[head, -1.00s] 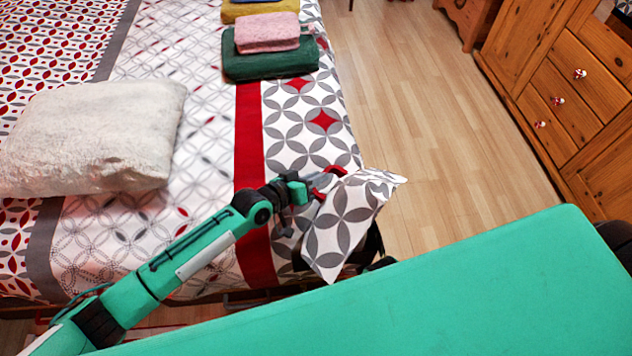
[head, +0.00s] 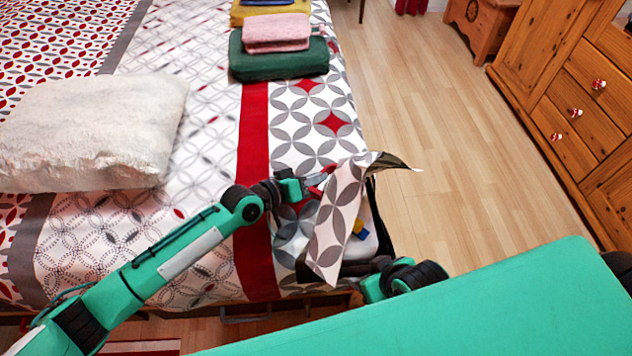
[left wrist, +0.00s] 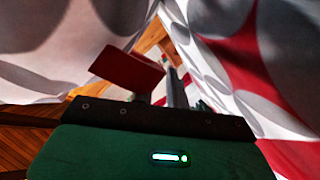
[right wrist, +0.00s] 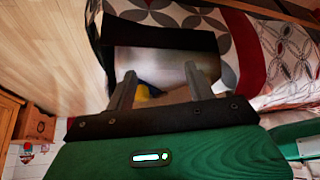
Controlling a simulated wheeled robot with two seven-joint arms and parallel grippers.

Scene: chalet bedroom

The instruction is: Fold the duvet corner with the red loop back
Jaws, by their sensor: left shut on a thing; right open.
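The patterned duvet (head: 305,140) covers the bed. Its near right corner (head: 335,225) is raised in a grey-and-white flap, with a dark-edged tip (head: 395,161) pointing right. My left gripper (head: 316,181) is at the flap's left edge, shut on the red loop, which shows as a red piece in the left wrist view (left wrist: 128,69). In the head view the fingers partly hide the loop. My right gripper (right wrist: 160,85) is open, its fingers apart in front of a pale surface with a dark border. In the head view only my right wrist shows, below the flap.
A white object with blue and yellow spots (head: 364,236) shows under the flap. A white cushion (head: 85,135) lies left. Folded green (head: 280,65) and pink (head: 277,32) cloths lie at the back. Wooden drawers (head: 575,110) stand right; the floor (head: 450,150) between is clear.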

